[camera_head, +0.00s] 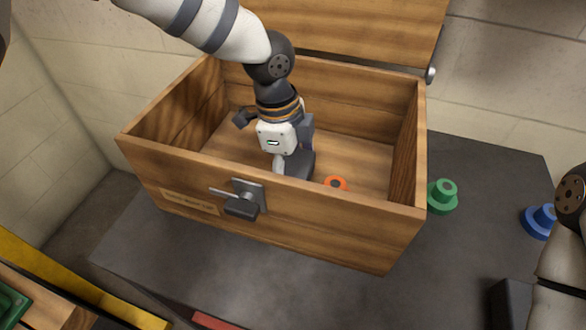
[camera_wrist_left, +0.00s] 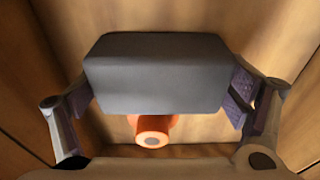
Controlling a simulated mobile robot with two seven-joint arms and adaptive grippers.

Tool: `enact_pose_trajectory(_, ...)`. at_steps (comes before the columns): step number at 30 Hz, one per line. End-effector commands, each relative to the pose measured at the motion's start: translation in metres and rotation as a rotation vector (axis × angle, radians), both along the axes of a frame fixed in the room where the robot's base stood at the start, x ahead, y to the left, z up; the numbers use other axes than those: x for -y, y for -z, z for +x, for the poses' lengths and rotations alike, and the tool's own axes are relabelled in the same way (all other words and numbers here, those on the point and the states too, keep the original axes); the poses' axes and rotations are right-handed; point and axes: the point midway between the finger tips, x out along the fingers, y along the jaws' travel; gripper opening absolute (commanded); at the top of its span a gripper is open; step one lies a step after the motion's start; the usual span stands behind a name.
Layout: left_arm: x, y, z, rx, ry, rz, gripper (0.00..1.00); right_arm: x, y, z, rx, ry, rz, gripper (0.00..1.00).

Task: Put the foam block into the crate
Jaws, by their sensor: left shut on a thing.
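The foam block (camera_wrist_left: 157,75) is a dark grey box, held between the two finger pads of my left gripper (camera_wrist_left: 160,95) in the left wrist view. In the head view the block (camera_head: 299,166) shows partly, low inside the crate, behind its front wall. The crate (camera_head: 270,222) is a wooden box with its lid open at the back and a latch on the front. My left gripper (camera_head: 290,150) reaches down inside it, shut on the block. I cannot tell whether the block touches the crate floor.
An orange motor-like piece (camera_head: 336,183) lies in the crate, just beyond the block in the left wrist view (camera_wrist_left: 152,132). A green piece (camera_head: 442,197) and a blue piece (camera_head: 541,221) stand on the dark table (camera_head: 460,260) to the right. My right arm is at the right edge.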

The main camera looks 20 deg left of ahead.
Motion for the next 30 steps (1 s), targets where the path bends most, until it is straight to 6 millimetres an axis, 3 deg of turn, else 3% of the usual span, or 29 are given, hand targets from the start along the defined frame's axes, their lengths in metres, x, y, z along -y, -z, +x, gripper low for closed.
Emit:
enact_pose_trajectory(4,0.000,0.002,0.000,0.000,0.000,0.000,0.73,0.000,0.000,0.000,0.000,0.000,0.000,0.40)
enact_pose_trajectory(5,0.000,0.003,0.000,0.000,0.000,0.000,0.93,0.000,0.000,0.000,0.000,0.000,0.000,0.40)
enact_pose_trajectory(6,0.000,0.002,0.000,0.001,0.000,0.000,1.00,0.000,0.000,0.000,0.000,0.000,0.000,0.40)
enact_pose_trajectory(17,0.000,0.000,0.000,0.001,-0.001,0.000,1.00,0.000,0.000,0.000,0.001,0.000,0.000,0.40)
enact_pose_trajectory(20,-0.002,-0.015,0.002,0.006,-0.002,0.000,1.00,0.000,-0.002,0.002,0.008,0.000,0.000,0.40)
enact_pose_trajectory(30,-0.015,-0.102,0.001,0.006,-0.002,0.000,1.00,0.000,-0.012,0.011,0.039,0.000,0.000,0.40)
